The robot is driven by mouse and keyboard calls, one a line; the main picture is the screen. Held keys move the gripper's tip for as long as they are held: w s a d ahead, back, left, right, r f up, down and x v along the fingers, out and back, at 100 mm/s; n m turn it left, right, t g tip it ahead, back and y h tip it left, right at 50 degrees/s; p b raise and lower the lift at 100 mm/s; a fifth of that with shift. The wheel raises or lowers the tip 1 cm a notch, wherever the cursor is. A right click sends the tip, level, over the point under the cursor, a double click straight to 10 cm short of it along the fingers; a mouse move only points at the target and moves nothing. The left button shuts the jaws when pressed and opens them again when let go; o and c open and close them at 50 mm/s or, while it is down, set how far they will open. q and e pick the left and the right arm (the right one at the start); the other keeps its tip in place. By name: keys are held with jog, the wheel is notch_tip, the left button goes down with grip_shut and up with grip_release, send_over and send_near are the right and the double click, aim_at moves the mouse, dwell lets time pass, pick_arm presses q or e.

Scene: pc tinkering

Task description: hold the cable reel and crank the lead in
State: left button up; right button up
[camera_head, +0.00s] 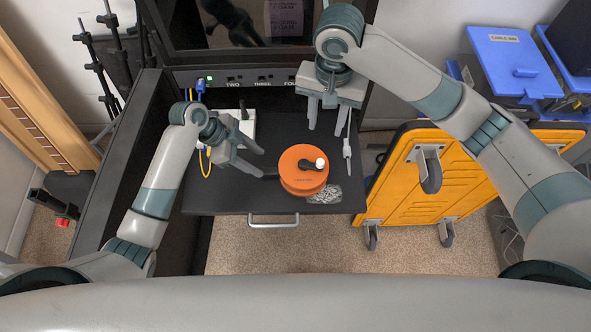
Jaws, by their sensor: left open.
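The orange cable reel (302,180) lies flat on a black pull-out shelf (225,200). A black crank with a white knob (320,163) sits on its top face. My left gripper (261,163) is open, just left of the reel, its fingers pointing toward it. A short dark piece shows between them and the reel; I cannot tell whether they touch it. My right gripper (326,128) is open and empty, fingers down, behind the reel. A pale lead with a grey plug end (347,149) lies right of the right gripper. How it joins the reel is not clear.
A grey tangled patch (324,196) lies at the reel's front right. A panel with numbered ports and blue and yellow cables (206,165) is at the back left. An orange wheeled dolly (400,190) leans at the right. A blue bin (510,60) stands beyond.

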pick_arm(q)
jog(key=shift+r, duration=1.8)
